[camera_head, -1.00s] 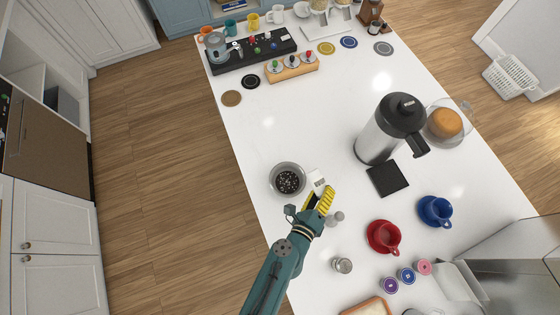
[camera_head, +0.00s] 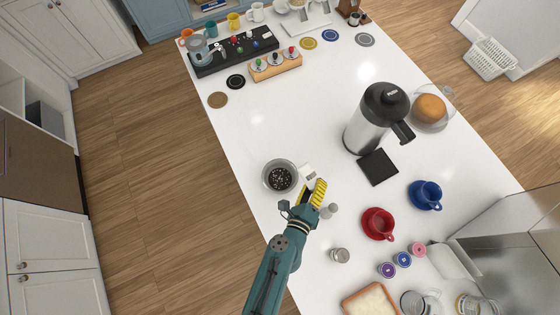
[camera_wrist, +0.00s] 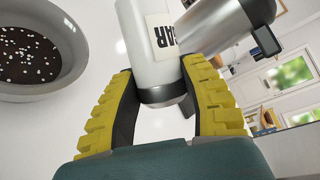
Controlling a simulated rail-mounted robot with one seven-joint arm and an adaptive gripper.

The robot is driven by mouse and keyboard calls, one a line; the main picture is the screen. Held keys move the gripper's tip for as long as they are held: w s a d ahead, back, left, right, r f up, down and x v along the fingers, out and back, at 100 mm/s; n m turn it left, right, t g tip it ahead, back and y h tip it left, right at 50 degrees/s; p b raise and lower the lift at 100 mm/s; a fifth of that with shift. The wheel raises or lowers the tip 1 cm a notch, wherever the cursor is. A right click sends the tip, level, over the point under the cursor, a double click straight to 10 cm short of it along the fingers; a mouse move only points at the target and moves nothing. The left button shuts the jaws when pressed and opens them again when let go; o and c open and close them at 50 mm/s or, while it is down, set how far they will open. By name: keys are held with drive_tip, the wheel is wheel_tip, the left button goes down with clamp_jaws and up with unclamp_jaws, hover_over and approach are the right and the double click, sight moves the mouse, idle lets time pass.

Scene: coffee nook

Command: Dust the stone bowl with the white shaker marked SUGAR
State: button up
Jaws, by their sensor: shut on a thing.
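The white shaker (camera_wrist: 150,55) is between the yellow fingers of my gripper (camera_wrist: 165,105) in the wrist view. Part of its dark lettering shows, ending in "AR". In the head view the shaker (camera_head: 308,171) is beside the stone bowl, at its right, with my gripper (camera_head: 313,192) shut on it. The grey stone bowl (camera_head: 266,186) stands on the white counter and holds dark contents with white specks. The bowl (camera_wrist: 75,70) also shows at the left of the wrist view, apart from the shaker.
A steel airpot (camera_head: 370,125) and black mat (camera_head: 378,167) stand to the right. A red cup (camera_head: 380,224), a blue cup (camera_head: 428,193) and small shakers (camera_head: 329,211) lie nearby. The counter (camera_head: 270,125) beyond the bowl is clear.

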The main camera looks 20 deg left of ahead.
wheel_tip(320, 180, up, 2)
drive_tip(key=shift+r+p, duration=0.15)
drive_tip(key=shift+p, duration=0.6)
wheel_tip(320, 180, down, 3)
drive_tip(key=shift+r+b, duration=0.15)
drive_tip(key=shift+b, duration=1.05)
wheel_tip(320, 180, up, 3)
drive_tip(key=p, duration=0.3)
drive_tip(key=shift+f, duration=0.2)
wheel_tip(320, 180, down, 3)
drive_tip(key=b, duration=0.2)
drive_tip(key=shift+r+b, duration=0.1)
drive_tip(key=shift+b, duration=0.2)
drive_tip(key=shift+r+p, duration=1.45)
drive_tip(key=shift+p, duration=0.25)
wheel_tip(320, 180, down, 3)
drive_tip(key=shift+r+b, duration=0.1)
drive_tip(key=shift+b, duration=1.15)
wheel_tip(320, 180, up, 3)
drive_tip(key=p, duration=0.3)
wheel_tip(320, 180, down, 3)
drive_tip(key=b, duration=0.2)
drive_tip(key=shift+b, duration=0.35)
wheel_tip(320, 180, up, 3)
drive_tip(key=p, duration=0.3)
wheel_tip(320, 180, down, 3)
drive_tip(key=b, duration=0.2)
drive_tip(key=shift+b, duration=0.35)
drive_tip(key=shift+r, duration=0.1)
